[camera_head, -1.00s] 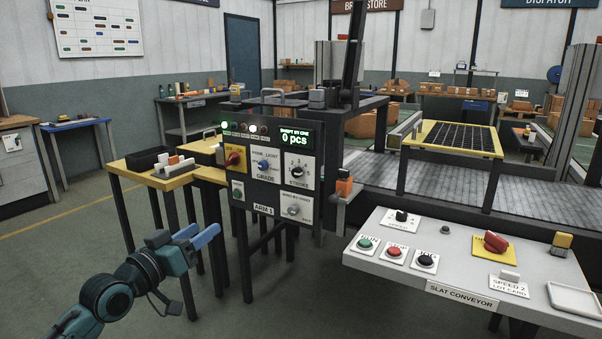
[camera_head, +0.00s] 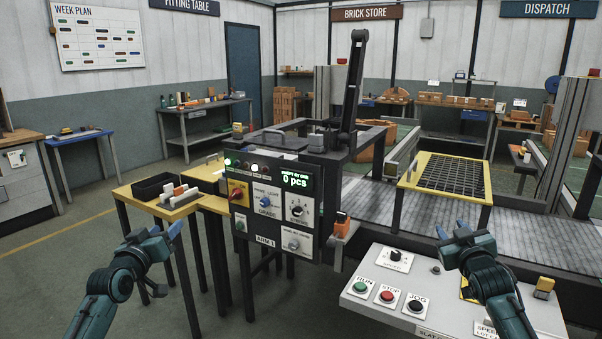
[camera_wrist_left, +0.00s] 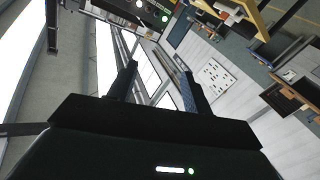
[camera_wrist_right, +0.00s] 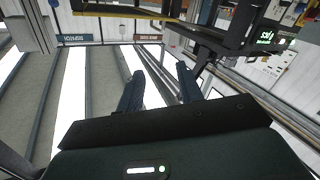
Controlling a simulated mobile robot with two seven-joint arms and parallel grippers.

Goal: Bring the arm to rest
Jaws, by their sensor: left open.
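My left gripper (camera_head: 164,231) is raised at the lower left of the head view, in front of the yellow-topped table. Its fingers stand apart with nothing between them, as the left wrist view (camera_wrist_left: 157,85) also shows. My right gripper (camera_head: 452,231) is raised at the lower right, in front of the slat conveyor panel (camera_head: 357,312), and hides part of it. Its two fingers are apart and empty in the right wrist view (camera_wrist_right: 160,85). Both grippers point up and away from me.
A control box (camera_head: 268,222) with a "0 pcs" display stands between my arms. A black tray (camera_head: 154,187) and small blocks sit on the yellow table (camera_head: 126,193) at left. A yellow-framed grid (camera_head: 450,176) stands over the conveyor (camera_head: 385,215). Floor is clear at far left.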

